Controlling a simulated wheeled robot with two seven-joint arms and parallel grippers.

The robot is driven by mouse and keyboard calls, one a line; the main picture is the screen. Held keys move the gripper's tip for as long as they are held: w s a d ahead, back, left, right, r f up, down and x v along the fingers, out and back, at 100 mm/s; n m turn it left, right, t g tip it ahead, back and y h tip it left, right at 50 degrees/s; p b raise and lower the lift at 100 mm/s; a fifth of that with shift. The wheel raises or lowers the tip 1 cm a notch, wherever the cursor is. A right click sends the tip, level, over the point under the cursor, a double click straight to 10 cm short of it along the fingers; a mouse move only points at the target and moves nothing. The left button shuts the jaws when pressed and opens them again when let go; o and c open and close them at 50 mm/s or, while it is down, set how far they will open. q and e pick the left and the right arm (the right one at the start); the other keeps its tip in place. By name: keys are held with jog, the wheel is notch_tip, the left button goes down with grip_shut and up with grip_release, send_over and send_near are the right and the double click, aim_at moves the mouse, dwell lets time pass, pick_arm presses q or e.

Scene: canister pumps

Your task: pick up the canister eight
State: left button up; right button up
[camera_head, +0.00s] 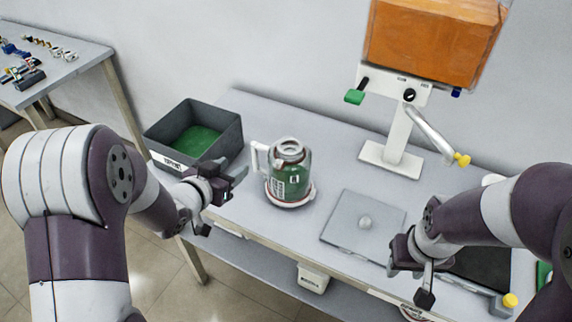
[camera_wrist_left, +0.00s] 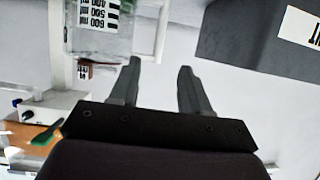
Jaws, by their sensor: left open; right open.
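A clear canister with green showing in it, a white lid and a white handle (camera_head: 290,178) stands upright on a round white base on the bench. Its number is too small to read. In the left wrist view the canister (camera_wrist_left: 98,38) shows upside down at upper left, with its millilitre scale. My left gripper (camera_head: 229,182) is open and empty, left of the canister and apart from it, near the handle side. Its two fingers (camera_wrist_left: 159,68) show with nothing between them. My right gripper (camera_head: 409,284) is open and empty near the bench's front edge, pointing down.
A dark grey bin with a green floor (camera_head: 232,136) stands left of the canister. A grey plate with a knob (camera_head: 345,222) lies to its right. Behind is a white stand (camera_head: 398,140) with an orange box (camera_head: 435,40). A side table (camera_head: 85,62) holds small parts.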

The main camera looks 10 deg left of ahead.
aim_at(253, 155)
pick_arm(q)
jog(key=x, duration=1.2)
jog(key=shift+s+f+b, duration=0.1)
jog(key=shift+f+b, duration=0.05)
jog(key=shift+b, duration=0.25)
jog(key=shift+s, duration=0.1)
jog(key=c, duration=0.4)
grip_shut()
